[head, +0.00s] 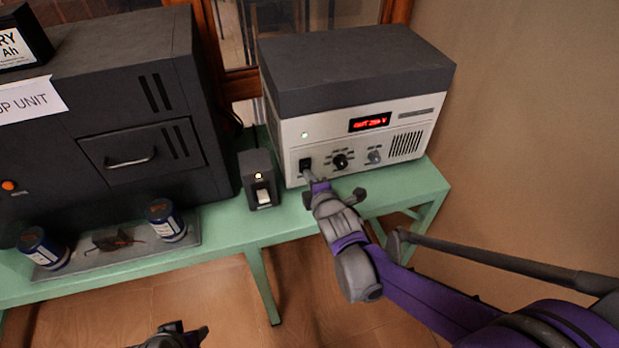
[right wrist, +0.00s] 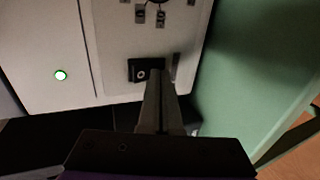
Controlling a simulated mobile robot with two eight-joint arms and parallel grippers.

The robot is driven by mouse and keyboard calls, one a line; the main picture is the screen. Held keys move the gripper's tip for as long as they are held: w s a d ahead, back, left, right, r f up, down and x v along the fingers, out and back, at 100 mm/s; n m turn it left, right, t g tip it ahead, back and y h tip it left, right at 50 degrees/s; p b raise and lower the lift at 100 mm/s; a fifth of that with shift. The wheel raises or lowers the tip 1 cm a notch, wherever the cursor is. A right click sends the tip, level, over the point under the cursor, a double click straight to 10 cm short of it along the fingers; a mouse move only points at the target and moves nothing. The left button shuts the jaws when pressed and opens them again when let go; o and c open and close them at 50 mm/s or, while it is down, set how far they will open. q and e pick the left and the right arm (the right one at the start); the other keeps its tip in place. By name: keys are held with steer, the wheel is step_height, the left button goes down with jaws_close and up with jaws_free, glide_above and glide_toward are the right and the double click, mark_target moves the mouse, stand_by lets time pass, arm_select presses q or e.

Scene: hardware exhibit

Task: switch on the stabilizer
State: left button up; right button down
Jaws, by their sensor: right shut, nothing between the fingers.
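The stabilizer (head: 345,125) is a pale box with a dark grey top, standing on the green bench. Its red display (head: 370,122) is lit with digits, and a green lamp (head: 304,135) glows on its front. A black rocker switch (head: 306,164) sits at the lower left of the front; it also shows in the right wrist view (right wrist: 146,69). My right gripper (head: 310,180) is shut and empty, its fingertips right at the switch's lower edge. I cannot tell whether they touch. My left gripper (head: 180,332) is partly in view at the bottom, away from the bench.
A small black box (head: 259,180) with a pale switch and a lit lamp stands left of the stabilizer. A large dark cabinet (head: 140,110) fills the left. A wall is at right.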

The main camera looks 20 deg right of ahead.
arm_select(q)
steer(key=shift+r, duration=0.1)
arm_select(e)
steer(key=shift+r, duration=0.15)
steer(key=shift+w+r+p, duration=0.1)
steer(key=shift+r+p, duration=0.6)
steer(key=shift+r, duration=0.05)
arm_select(q)
steer(key=shift+r, duration=0.55)
